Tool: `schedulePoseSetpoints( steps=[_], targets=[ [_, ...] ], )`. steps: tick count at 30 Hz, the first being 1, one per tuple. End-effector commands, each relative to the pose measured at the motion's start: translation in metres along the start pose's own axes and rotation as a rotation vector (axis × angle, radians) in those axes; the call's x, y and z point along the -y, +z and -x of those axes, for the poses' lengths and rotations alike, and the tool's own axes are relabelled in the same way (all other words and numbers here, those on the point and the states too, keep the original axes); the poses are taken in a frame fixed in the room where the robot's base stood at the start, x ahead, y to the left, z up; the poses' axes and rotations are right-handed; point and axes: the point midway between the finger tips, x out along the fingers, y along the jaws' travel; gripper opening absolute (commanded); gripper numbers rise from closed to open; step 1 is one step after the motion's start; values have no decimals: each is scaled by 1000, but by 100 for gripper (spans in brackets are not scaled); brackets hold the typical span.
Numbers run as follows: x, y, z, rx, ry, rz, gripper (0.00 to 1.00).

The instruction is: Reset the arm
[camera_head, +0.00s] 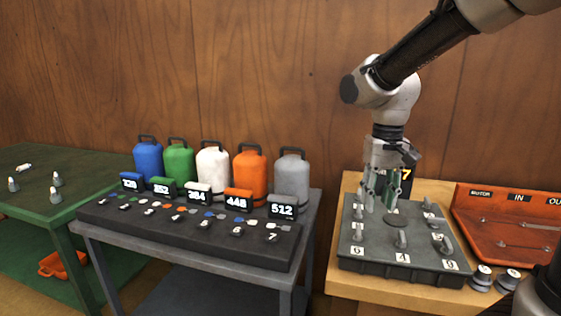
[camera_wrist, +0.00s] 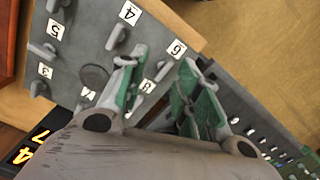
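My gripper (camera_head: 378,196) points down over the grey panel (camera_head: 390,268) on the wooden table at the right. In the wrist view my gripper (camera_wrist: 163,80) has its two green-padded fingers spread apart, with nothing between them but a view of the panel's edge. The panel carries several upright grey levers and white number labels; it also shows in the wrist view (camera_wrist: 75,45). My fingertips are close above the panel's back left part; whether they touch anything there I cannot tell.
A dark key board (camera_head: 180,228) with numbered slots lies on the middle table, before several coloured canisters (camera_head: 212,163) with number displays. A red-orange board (camera_head: 510,225) stands at the right. A green table (camera_head: 35,190) is at the left.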

Motion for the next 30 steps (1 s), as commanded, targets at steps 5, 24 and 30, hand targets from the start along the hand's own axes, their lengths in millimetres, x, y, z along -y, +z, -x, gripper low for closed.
schedulePoseSetpoints(
  steps=[5, 24, 30],
  targets=[
    [-41, 52, 15, -83, -16, 104, 33],
    [-117, 157, 47, -390, 1, -33, 33],
    [-117, 157, 47, -390, 1, -33, 33]
  ],
)
